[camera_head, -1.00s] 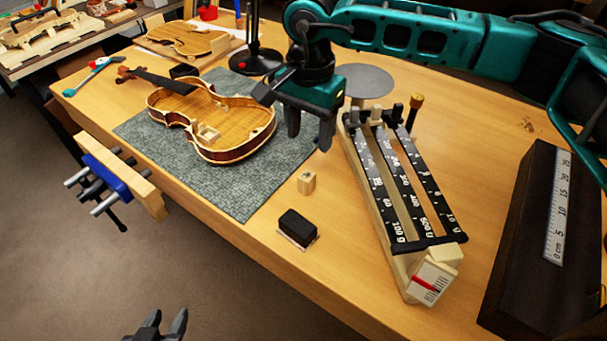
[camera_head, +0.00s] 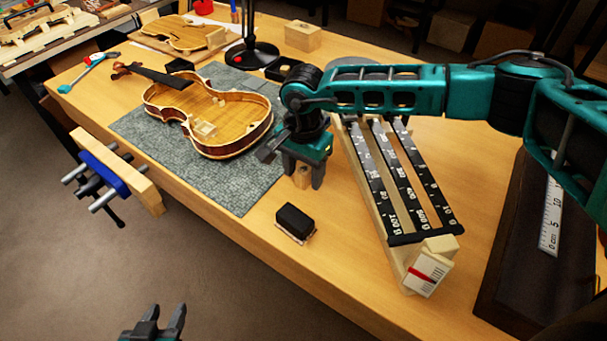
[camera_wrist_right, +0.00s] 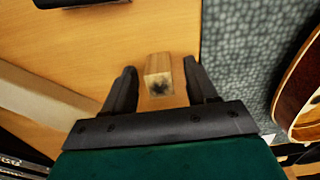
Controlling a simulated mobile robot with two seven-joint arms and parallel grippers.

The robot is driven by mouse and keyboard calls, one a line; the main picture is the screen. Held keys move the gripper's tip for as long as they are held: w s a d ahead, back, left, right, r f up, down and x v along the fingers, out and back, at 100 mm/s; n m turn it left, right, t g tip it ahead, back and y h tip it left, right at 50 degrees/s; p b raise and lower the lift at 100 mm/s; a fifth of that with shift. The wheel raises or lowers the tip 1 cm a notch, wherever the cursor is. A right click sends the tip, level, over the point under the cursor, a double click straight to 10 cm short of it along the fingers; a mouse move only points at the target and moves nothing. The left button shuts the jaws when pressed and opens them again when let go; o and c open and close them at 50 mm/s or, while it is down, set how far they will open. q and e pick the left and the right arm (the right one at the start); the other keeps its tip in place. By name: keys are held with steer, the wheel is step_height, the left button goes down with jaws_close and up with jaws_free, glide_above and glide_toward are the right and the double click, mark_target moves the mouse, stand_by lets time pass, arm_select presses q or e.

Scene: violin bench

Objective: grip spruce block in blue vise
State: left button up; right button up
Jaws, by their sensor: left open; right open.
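The spruce block (camera_head: 302,178), a small pale wooden block with a dark mark on one face, rests on the bench just right of the grey mat. My right gripper (camera_head: 303,174) is open above and around it; in the right wrist view the block (camera_wrist_right: 158,72) lies between the two fingers (camera_wrist_right: 160,80), with gaps on both sides. The blue vise (camera_head: 106,178) with its wooden jaw is fixed at the bench's front left edge, and no block shows in it. My left gripper (camera_head: 162,320) is open and empty at the bottom, off the bench front.
A violin body (camera_head: 225,118) lies on the grey mat (camera_head: 240,185). A black-topped block (camera_head: 295,222) sits near the front edge. A lamp base (camera_head: 252,54) and larger wood block (camera_head: 303,36) are behind.

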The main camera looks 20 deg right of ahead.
steer(key=shift+c, duration=0.3)
steer(key=c, duration=1)
steer(key=shift+o, duration=0.2)
